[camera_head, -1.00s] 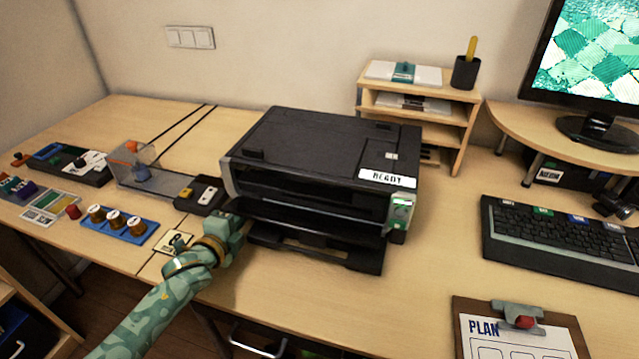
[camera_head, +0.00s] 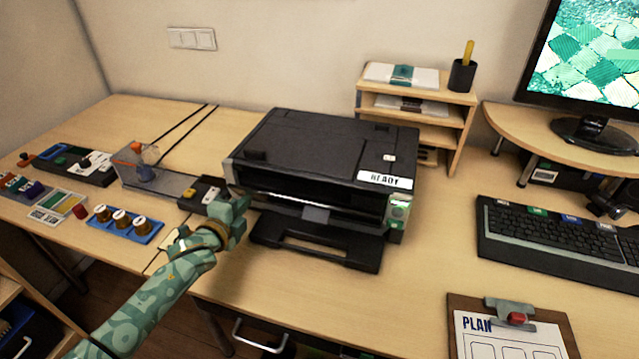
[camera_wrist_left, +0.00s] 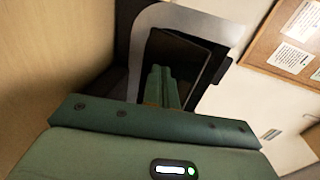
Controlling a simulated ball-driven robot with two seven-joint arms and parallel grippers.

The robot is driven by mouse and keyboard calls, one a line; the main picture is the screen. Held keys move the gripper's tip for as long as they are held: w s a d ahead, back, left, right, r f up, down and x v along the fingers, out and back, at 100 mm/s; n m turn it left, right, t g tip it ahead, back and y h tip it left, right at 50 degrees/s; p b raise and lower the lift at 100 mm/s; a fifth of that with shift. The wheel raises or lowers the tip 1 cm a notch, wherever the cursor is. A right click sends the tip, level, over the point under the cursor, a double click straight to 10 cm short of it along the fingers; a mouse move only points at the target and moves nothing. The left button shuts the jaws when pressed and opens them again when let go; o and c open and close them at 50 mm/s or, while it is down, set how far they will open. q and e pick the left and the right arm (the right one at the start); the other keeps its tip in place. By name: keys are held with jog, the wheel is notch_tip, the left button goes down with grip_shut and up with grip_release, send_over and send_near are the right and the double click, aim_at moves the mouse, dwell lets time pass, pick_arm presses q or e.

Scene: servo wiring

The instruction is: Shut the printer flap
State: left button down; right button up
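The black printer (camera_head: 318,145) stands on the desk with a "READY" label on its top right. Its front flap (camera_head: 285,208) is tilted up, with a bright upper edge and a small grey tab. A dark gap shows above that edge. My left gripper (camera_head: 240,203) is at the printer's front left corner, by the flap's left end; whether it touches the flap is unclear. In the left wrist view its fingers (camera_wrist_left: 162,88) look shut together, with nothing seen between them, in front of a dark framed opening. My right gripper is not in view.
A black tray (camera_head: 315,250) sticks out low at the printer's front. A box with buttons (camera_head: 205,194) and a blue strip of knobs (camera_head: 125,223) lie left of my gripper. A keyboard (camera_head: 555,235) and clipboard (camera_head: 510,330) lie right. Desk between printer and keyboard is clear.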

aim_at(246, 193)
pick_arm(q)
jog(key=shift+w+d+r, duration=0.15)
jog(key=shift+w+r, duration=0.2)
jog(key=shift+r, duration=0.05)
jog(key=shift+w+d+r, duration=0.2)
jog(key=shift+w+r, duration=0.1)
jog(key=shift+w, duration=0.25)
jog(key=shift+w+d+r, duration=0.15)
jog(key=shift+w, duration=0.15)
jog(key=shift+w+r, duration=0.2)
jog(key=shift+r, duration=0.05)
